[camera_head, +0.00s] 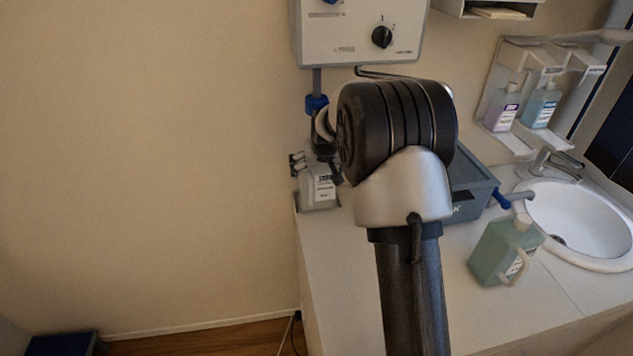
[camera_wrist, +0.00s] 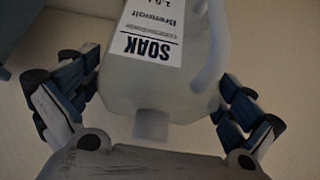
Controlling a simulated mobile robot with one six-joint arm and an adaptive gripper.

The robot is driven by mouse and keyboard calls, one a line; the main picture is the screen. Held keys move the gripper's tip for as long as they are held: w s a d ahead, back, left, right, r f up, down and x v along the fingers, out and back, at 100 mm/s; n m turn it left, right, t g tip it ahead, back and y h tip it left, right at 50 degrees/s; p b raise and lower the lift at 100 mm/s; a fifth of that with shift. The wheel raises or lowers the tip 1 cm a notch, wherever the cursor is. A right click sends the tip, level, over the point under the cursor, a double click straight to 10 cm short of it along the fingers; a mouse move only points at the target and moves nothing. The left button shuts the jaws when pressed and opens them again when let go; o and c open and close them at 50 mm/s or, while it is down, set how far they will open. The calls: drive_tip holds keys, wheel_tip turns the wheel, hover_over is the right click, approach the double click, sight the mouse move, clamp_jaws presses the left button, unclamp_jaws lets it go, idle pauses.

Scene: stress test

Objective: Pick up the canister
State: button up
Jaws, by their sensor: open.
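A pale, whitish canister (camera_head: 318,188) stands at the left end of the white counter, below the wall box. In the wrist view the canister (camera_wrist: 165,65) shows a white label reading "SOAK", a short cap toward the bottom of the picture and a handle on the right. My gripper (camera_wrist: 153,78) is open, with one finger on each side of the canister. A gap shows between the left finger and the canister; the right finger is close to it, and contact is unclear. In the head view my arm hides most of my gripper and part of the canister's surroundings.
A grey crate (camera_head: 470,188) stands right of the canister, partly behind my arm. A greenish jug (camera_head: 495,252) stands near the sink (camera_head: 585,215). A wall box (camera_head: 330,38) hangs above. Bottles in a wall holder (camera_head: 515,140) are at right.

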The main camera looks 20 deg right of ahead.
drive_tip(key=shift+c, duration=0.4)
drive_tip(key=c, duration=1)
drive_tip(key=shift+r, duration=0.1)
